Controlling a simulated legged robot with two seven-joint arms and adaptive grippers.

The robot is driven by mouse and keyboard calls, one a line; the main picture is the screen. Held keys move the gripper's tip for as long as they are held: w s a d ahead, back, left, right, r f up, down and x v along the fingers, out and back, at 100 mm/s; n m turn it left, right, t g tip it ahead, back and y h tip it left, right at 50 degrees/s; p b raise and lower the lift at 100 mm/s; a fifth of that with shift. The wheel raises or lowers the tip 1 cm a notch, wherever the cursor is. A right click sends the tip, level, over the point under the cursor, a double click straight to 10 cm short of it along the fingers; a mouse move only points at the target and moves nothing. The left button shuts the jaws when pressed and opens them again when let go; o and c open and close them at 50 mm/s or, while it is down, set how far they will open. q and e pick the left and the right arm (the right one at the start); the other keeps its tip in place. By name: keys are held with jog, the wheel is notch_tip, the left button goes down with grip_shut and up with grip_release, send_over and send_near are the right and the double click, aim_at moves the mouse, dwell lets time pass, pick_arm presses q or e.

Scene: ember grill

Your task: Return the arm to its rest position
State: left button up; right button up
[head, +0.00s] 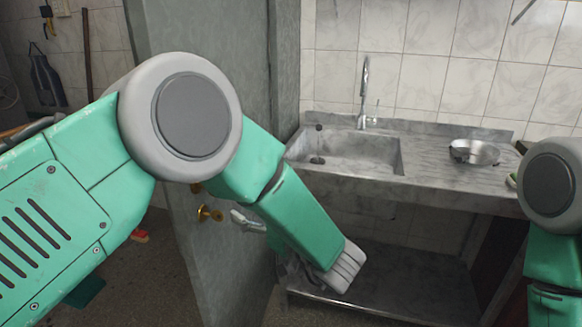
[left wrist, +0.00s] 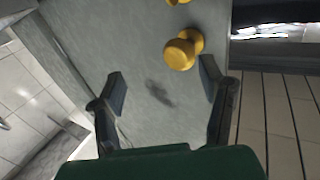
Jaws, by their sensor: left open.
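My left arm comes in from the left in the head view, and its forearm slants down to the right in front of the door edge and the sink counter. My left gripper (left wrist: 162,84) is open in the left wrist view, with nothing between its fingers. It faces a grey door (left wrist: 95,40), which also shows in the head view (head: 170,240). A brass knob (left wrist: 181,52) appears beside the right fingertip; whether they touch is unclear. The knob also shows in the head view (head: 205,213). My right arm shows at the right edge; its gripper is out of view.
A marble counter (head: 450,185) with a sink (head: 350,150) and a faucet (head: 364,95) stands behind the forearm. A metal pan (head: 482,153) sits on the counter. A lower shelf (head: 400,285) is beneath. A red object (head: 139,236) lies on the floor left of the door.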

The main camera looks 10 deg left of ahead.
pick_arm(q)
jog(key=a+f+m+t+h, duration=0.35)
jog(key=f+m+h, duration=0.25)
jog(key=f, duration=0.6)
jog(key=s+a+f+m+g+h+b, duration=0.1)
jog(key=s+a+f+m+g+h, duration=0.4)
jog(key=s+f, duration=0.8)
jog(key=s+a+f+g+h, duration=0.1)
jog(key=s+g, duration=0.3)
jog(key=s, duration=0.8)
jog(key=s+a+f+g+h, duration=0.2)
jog(key=s+a+f+g, duration=0.2)
jog(key=s, duration=0.8)
jog(key=shift+a+f+g+b, duration=0.15)
jog(key=shift+g+b, duration=0.2)
jog(key=shift+w+a, duration=0.1)
